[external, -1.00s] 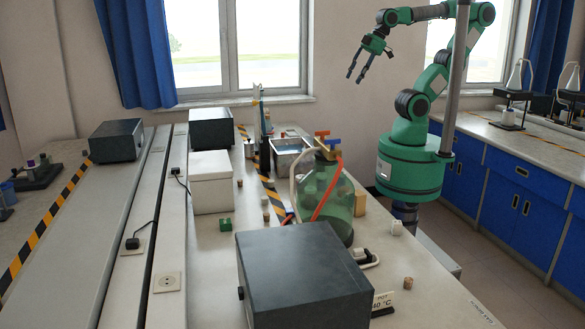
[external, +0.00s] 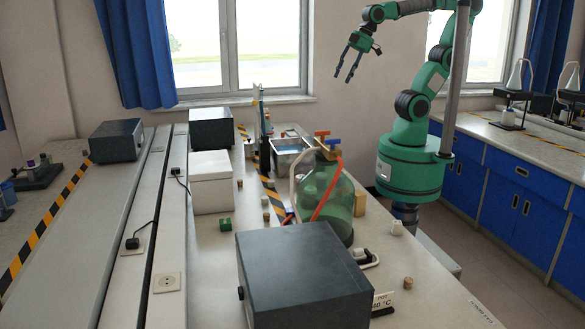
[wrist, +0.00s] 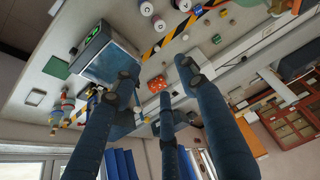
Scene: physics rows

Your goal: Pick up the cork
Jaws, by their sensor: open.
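A small brown cork-like cylinder (external: 408,283) stands on the right edge of the bench, near the front, in the external view. Other small cork-coloured pieces stand farther back, one (external: 265,201) beside the white box. I cannot tell which of them is the cork meant. My gripper (external: 343,77) is open and empty, high above the far end of the bench and well apart from these pieces. Its spread fingers fill the middle of the wrist view (wrist: 158,78). I cannot make out a cork for certain in the wrist view.
A large green glass bottle (external: 338,208) with a red tube stands mid-bench. A dark grey box (external: 300,270) is in front of it. The bench's right front strip is fairly clear.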

